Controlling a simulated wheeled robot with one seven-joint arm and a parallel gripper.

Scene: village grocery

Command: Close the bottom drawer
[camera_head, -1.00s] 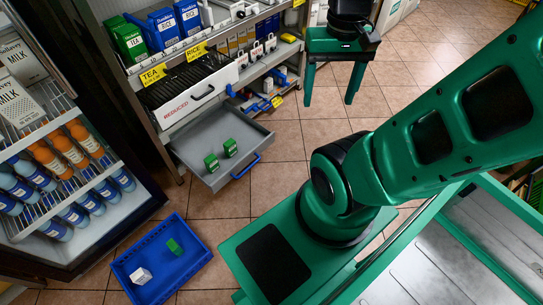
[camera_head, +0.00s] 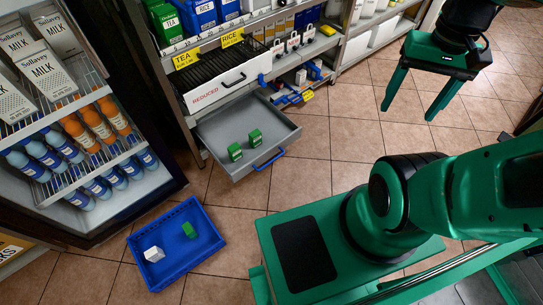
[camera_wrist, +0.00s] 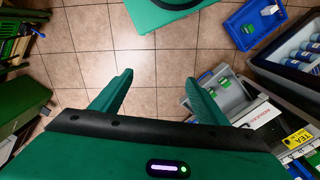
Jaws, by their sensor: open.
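The bottom drawer (camera_head: 222,131) is grey with a blue handle (camera_head: 270,159). It is pulled out below the "REDUCED" drawer, and two green boxes (camera_head: 245,144) stand in it. In the wrist view the drawer (camera_wrist: 238,103) shows at right. My gripper (camera_head: 408,98) has two green fingers spread apart with nothing between them. It is right of the drawer, well clear of the handle, over the tiled floor. In the wrist view its fingers (camera_wrist: 156,92) point at bare tiles.
A blue crate (camera_head: 190,273) on the floor holds a green box and a white box. A fridge (camera_head: 115,215) with milk and bottles stands at left. Bare tiles lie between the drawer and my gripper.

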